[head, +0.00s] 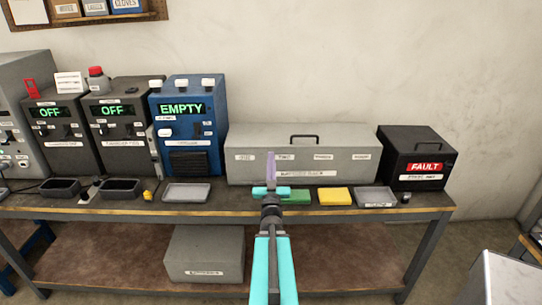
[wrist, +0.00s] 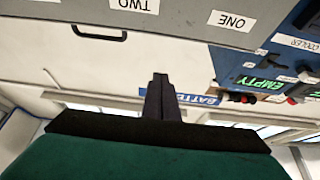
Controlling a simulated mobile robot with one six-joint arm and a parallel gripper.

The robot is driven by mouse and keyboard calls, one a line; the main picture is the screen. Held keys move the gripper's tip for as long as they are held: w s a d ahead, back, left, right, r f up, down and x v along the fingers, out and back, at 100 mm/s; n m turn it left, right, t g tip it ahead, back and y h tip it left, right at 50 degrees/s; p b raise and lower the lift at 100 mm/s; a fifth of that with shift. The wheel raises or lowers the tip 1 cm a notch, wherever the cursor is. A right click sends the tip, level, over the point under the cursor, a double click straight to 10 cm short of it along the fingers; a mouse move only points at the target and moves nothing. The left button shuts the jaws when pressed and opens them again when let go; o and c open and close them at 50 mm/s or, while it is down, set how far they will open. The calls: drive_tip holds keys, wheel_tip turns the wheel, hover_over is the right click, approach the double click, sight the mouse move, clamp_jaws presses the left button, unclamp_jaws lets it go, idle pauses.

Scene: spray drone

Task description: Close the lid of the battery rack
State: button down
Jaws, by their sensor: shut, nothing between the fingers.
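The battery rack (head: 250,170) is a long grey box on the workbench, right of the blue EMPTY unit. Its lid (head: 260,138), with a black handle (head: 304,138), appears to lie down flat on top; no gap is clear. In the wrist view, upside down, the rack's front (wrist: 180,20) shows labels ONE and TWO, and the handle (wrist: 98,32) is visible. My gripper (head: 271,158) is in front of the rack in the head view, with its fingers together and empty. Its fingertips (wrist: 160,82) also show shut in the wrist view. Whether they touch the rack cannot be told.
The blue unit (head: 190,110) stands left of the rack and a black FAULT box (head: 415,150) right. A green pad (head: 297,196), yellow pad (head: 335,197) and grey trays (head: 186,193) lie along the bench front. A grey box (head: 205,255) sits on the lower shelf.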

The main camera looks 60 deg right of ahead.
drive_tip(key=shift+s+a+f+p, duration=0.1)
drive_tip(key=shift+s+a+p, duration=0.25)
drive_tip(key=shift+p, duration=1)
drive_tip(key=shift+w, duration=0.1)
